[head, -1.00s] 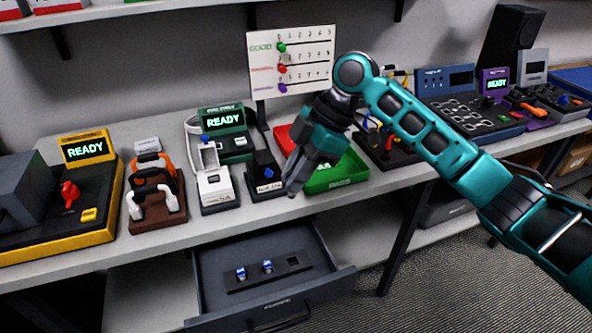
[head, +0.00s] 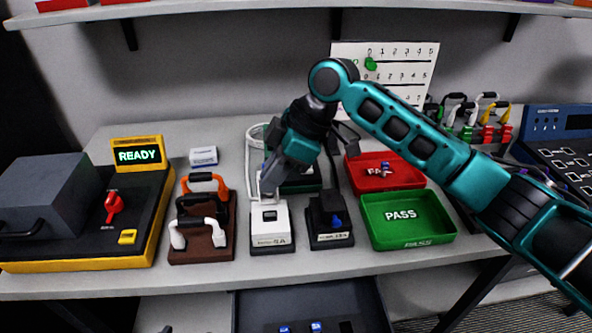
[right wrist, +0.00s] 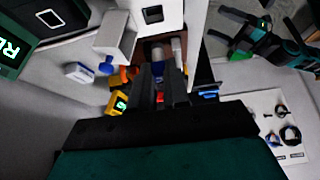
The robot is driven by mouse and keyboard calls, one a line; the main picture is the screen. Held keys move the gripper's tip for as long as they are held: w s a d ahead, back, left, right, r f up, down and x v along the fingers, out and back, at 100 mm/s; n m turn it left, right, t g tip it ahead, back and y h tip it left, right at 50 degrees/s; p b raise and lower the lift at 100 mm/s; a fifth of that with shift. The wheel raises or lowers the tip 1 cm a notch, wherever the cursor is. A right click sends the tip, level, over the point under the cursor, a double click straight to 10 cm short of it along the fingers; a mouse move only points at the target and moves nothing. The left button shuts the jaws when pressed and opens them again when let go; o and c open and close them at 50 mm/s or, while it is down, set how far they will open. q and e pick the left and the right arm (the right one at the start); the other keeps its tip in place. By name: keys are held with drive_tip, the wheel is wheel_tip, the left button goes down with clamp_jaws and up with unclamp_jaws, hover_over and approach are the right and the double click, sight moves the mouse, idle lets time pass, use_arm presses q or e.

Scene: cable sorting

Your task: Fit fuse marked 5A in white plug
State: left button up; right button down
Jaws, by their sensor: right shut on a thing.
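The white plug (head: 271,236) stands on the bench and its front label reads 5A; its pale face with a dark square opening also shows in the right wrist view (right wrist: 150,14). A white upright piece rises behind it. Blue-banded fuses (head: 316,327) show in the open drawer at the bottom edge.
A black plug (head: 330,240) with a blue part stands right of the white one. A brown rack (head: 222,240) with handles is on the left. The green PASS tray (head: 408,242) and red tray (head: 405,178) lie right, near my arm. The open drawer (head: 255,312) projects below.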

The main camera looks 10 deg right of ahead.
sight(273, 195)
drive_tip(key=shift+w+a, duration=0.1)
drive_tip(key=shift+a, duration=0.05)
drive_tip(key=shift+f, duration=0.85)
wheel_tip(273, 195, down, 3)
drive_tip(key=shift+r+b, duration=0.15)
drive_tip(key=shift+b, duration=0.85)
drive_tip(key=shift+f, duration=0.45)
use_arm(q)
drive_tip(key=shift+s+f, duration=0.2)
drive_tip(key=shift+f, duration=0.35)
drive_tip(key=shift+s+f, duration=0.2)
drive_tip(key=shift+f, duration=0.3)
drive_tip(key=shift+w+r, duration=0.1)
drive_tip(key=shift+w, duration=0.05)
drive_tip(key=shift+w+r, duration=0.15)
